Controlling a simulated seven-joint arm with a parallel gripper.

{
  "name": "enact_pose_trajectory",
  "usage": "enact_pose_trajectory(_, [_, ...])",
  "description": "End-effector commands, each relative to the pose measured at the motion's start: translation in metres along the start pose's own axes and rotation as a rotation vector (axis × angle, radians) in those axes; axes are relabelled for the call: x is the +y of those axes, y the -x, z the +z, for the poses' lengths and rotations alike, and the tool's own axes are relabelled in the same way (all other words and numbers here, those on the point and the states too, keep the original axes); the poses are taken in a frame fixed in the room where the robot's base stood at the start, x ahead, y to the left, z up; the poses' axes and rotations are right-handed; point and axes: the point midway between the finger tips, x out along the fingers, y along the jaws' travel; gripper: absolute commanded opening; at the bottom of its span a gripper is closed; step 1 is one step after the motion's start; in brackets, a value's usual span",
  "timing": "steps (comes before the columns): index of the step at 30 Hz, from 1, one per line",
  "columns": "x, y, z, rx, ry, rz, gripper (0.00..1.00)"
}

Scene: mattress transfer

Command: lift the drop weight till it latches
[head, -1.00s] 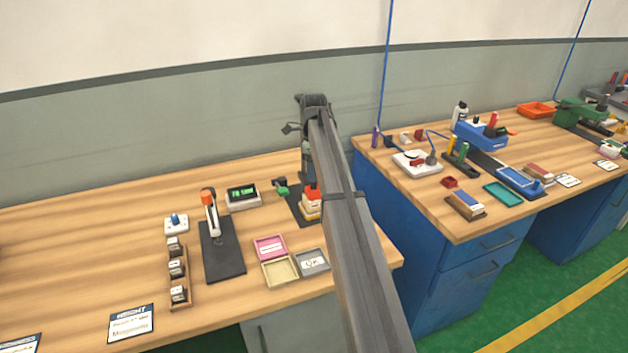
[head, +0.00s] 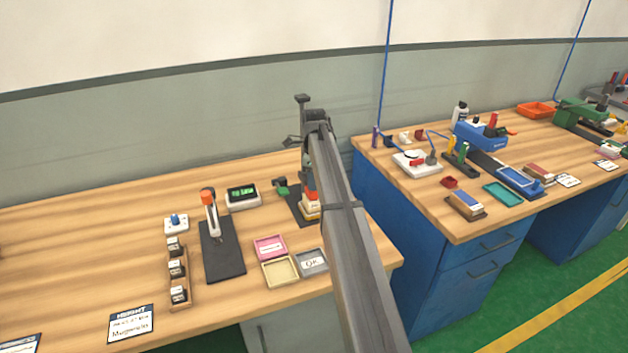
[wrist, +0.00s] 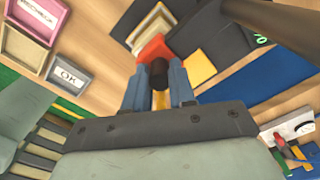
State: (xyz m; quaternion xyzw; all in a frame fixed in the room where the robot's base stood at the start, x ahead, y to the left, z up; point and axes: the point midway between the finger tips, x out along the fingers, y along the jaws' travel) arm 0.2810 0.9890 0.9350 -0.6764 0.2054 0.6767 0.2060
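The drop-weight stand is partly hidden behind my arm in the head view. It has a dark base (head: 295,208), a red and cream block (head: 311,207) and a dark upright post with a cap (head: 302,98). In the wrist view, a dark round knob (wrist: 158,72) sits between the blue fingers of my gripper (wrist: 158,88), with red (wrist: 152,50) and yellow parts around it. I take the knob to be on the drop weight. The fingers stand close on both sides of the knob; whether they press on it is unclear.
Left of the stand are a green display box (head: 242,196) and a dark plate with an orange-topped device (head: 210,205). In front lie a pink tray (head: 269,247), a yellow tray (head: 280,271) and a grey OK tray (head: 312,262). A blue-sided bench (head: 450,265) stands to the right.

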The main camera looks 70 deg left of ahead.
Motion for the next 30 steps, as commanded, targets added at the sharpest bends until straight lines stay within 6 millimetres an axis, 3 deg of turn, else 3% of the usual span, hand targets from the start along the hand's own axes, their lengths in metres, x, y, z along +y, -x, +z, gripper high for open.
enact_pose_trajectory(7, [0.000, 0.000, 0.000, 0.000, 0.000, 0.000, 0.01])
enact_pose_trajectory(21, [0.000, 0.003, 0.000, 0.000, 0.000, 0.000, 0.00])
enact_pose_trajectory(26, [-0.001, 0.021, 0.001, -0.001, 0.001, -0.002, 0.00])
enact_pose_trajectory(30, [-0.002, 0.053, 0.001, 0.000, 0.001, -0.002, 0.00])
